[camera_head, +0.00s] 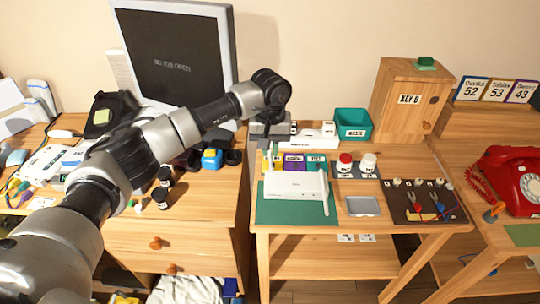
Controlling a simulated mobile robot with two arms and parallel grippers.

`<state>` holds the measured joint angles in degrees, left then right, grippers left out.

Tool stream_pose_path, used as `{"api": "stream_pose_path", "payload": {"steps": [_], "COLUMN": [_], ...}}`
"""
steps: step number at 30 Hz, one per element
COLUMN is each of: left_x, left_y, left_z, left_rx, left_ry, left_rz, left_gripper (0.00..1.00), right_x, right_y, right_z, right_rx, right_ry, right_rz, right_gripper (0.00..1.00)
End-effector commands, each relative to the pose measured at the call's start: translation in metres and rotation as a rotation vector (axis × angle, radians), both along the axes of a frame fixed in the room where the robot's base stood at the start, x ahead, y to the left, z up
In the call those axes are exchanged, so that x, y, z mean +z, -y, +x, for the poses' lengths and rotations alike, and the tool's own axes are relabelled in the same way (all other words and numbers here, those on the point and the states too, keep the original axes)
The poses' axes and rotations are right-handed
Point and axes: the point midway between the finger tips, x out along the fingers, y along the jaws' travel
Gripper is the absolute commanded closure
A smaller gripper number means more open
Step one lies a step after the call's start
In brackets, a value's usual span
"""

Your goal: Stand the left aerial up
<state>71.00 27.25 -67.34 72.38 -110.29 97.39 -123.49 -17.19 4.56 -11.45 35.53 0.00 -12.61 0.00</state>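A white router (292,187) lies on a green mat (285,213) on the middle table. A slim white aerial (325,192) runs along the router's right side, its far end near the back corner. I cannot clearly make out a left aerial; the small details at the router's back left are too fine to tell. My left gripper (270,131) hangs down behind the router, at the table's back left, apart from the router's body. Its fingertips are too small and dark to tell whether they are open or shut. My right gripper is not in view.
Coloured cards (296,161) stand just behind the router. Red-capped and white-capped jars (344,164), a grey tray (361,206) and a dark board with wires (422,201) are to the right. A teal bin (352,124) and a wooden key box (408,98) stand behind. A monitor (175,55) is at left.

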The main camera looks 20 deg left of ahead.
Motion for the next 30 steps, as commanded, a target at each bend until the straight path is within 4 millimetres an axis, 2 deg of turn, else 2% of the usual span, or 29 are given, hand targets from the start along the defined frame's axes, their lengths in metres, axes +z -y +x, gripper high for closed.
{"api": "stream_pose_path", "payload": {"steps": [6,14,24,30], "left_x": [0.005,0.008,0.011,0.013], "left_y": [-0.005,-0.007,-0.015,-0.017], "left_z": [0.017,0.025,0.052,0.057], "left_rx": [0.001,0.001,0.002,0.000], "left_ry": [0.002,0.001,0.000,0.001], "left_rz": [0.002,0.000,0.002,0.001], "left_gripper": [0.91,0.91,0.91,0.91], "right_x": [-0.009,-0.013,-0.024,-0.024], "right_y": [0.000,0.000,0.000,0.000], "right_z": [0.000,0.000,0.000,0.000], "right_rx": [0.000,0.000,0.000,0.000], "right_ry": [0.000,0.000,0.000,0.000], "right_rz": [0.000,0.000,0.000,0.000], "right_gripper": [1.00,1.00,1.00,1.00]}}
